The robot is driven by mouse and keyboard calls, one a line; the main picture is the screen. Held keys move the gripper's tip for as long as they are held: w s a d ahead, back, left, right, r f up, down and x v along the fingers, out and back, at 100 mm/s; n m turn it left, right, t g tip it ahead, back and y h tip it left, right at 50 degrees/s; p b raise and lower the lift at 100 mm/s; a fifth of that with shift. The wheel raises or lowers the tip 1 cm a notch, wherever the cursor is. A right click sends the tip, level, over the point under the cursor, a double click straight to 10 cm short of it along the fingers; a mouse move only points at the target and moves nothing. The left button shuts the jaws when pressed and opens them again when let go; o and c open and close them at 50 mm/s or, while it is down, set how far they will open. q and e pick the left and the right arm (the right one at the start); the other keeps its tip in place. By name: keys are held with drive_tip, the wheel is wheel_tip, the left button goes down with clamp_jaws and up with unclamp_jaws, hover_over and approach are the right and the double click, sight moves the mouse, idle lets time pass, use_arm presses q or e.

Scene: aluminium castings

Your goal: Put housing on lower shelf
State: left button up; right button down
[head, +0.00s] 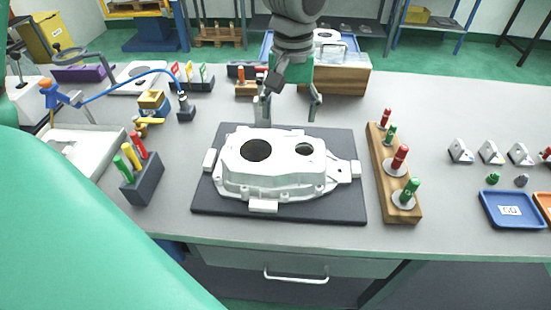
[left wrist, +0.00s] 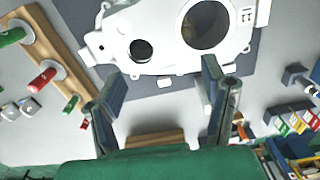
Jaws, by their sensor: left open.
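A white cast housing (head: 285,165) with one large and one smaller round opening lies flat on a dark grey mat (head: 335,210) on the table. It also fills the top of the left wrist view (left wrist: 165,45). My left gripper (head: 288,108) is open and empty above the table, at the far edge of the mat behind the housing. In the left wrist view its two fingers (left wrist: 162,75) are spread, their tips near the housing's edge; I cannot tell whether they touch it. Shelving (head: 432,20) stands in the background; which shelf is the lower one meant is unclear.
A wooden block with red and green plug gauges (head: 393,170) stands right of the mat. A dark holder with coloured handles (head: 142,180) and a white tray (head: 85,155) are at left. A blue tray (head: 510,208) lies at right. A wooden box (head: 345,78) stands behind the gripper.

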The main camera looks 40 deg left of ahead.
sight(288, 150)
use_arm(q)
wheel_tip(288, 150, down, 10)
drive_tip(key=shift+w+a+f, duration=0.1)
drive_tip(key=shift+a, duration=0.05)
drive_tip(key=f, duration=0.5)
drive_tip(key=shift+s+a, duration=0.35)
drive_tip(key=shift+a, duration=0.05)
drive_tip(key=shift+d+f, duration=0.1)
drive_tip(key=shift+f, duration=0.15)
drive_tip(key=shift+d+r, duration=0.1)
drive_tip(key=shift+c, duration=0.9)
drive_tip(key=c, duration=1.3)
clamp_jaws()
drive_tip(key=shift+w+r, duration=0.1)
drive_tip(key=shift+r, duration=0.05)
